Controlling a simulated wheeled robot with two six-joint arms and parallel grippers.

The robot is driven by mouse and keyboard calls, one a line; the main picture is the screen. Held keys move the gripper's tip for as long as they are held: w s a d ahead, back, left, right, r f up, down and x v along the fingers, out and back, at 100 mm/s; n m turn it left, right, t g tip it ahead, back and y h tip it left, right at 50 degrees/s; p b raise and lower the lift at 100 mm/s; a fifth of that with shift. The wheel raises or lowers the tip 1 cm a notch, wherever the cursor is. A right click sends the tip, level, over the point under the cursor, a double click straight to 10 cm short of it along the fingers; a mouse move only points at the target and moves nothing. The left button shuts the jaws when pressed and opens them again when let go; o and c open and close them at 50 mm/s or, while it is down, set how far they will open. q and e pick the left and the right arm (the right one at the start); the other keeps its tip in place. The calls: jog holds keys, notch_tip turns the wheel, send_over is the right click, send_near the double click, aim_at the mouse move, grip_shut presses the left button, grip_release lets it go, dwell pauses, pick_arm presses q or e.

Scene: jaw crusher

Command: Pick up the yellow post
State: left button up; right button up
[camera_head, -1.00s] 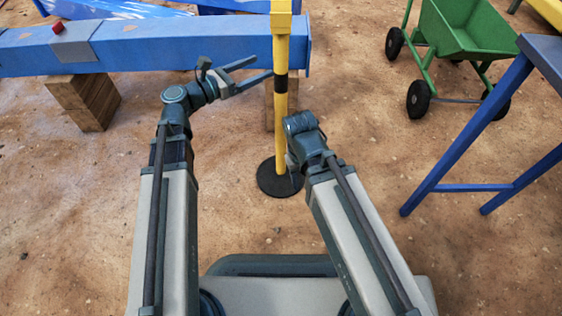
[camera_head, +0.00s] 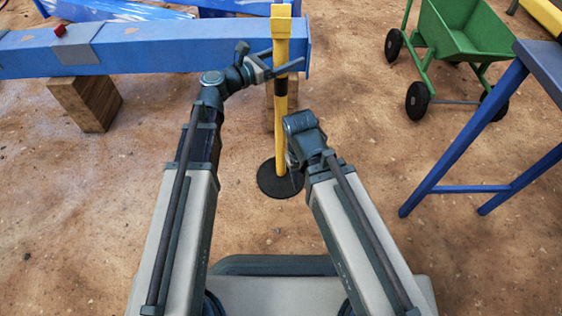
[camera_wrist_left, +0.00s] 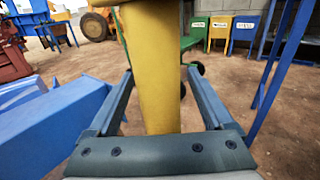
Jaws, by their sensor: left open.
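The yellow post (camera_head: 281,130) stands upright on a round black base (camera_head: 279,186), with a black band partway up and a thicker yellow head. My left gripper (camera_head: 279,65) is open at the upper part of the post, just above the black band. In the left wrist view the post (camera_wrist_left: 152,70) stands between the two spread fingers of my left gripper (camera_wrist_left: 158,90), with a gap visible on each side. My right arm's wrist is just right of the lower post; its gripper is mostly hidden and its jaws cannot be made out.
A blue beam (camera_head: 150,48) on wooden blocks (camera_head: 88,100) lies close behind the post. A green wheelbarrow (camera_head: 465,35) stands at the back right, and a blue trestle or table (camera_head: 470,140) is at the right. The dirt ground at the left is clear.

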pick_arm(q)
jog(key=shift+w+d, duration=0.4)
jog(key=shift+d, duration=0.1)
grip_shut()
dwell(1.0)
